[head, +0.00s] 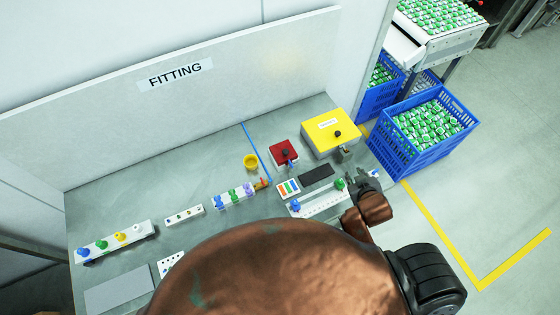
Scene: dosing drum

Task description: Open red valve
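A red box (285,153) with a black knob on top stands near the middle of the bench, with a small fitting at its front edge. A small red-orange piece (263,183) sits at the right end of a white block with coloured parts (235,196). I cannot tell which of these is the red valve. My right gripper (358,176) is over the bench's right part, right of both and apart from them. Its fingers look spread, with nothing seen between them. My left gripper is not in view.
A yellow box (330,133) with a black knob stands right of the red box. A yellow ring (250,161), a black pad (316,174) and a white rail (320,203) lie nearby. Blue crates (405,158) stand beyond the bench's right end. A white FITTING panel (240,85) closes the back.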

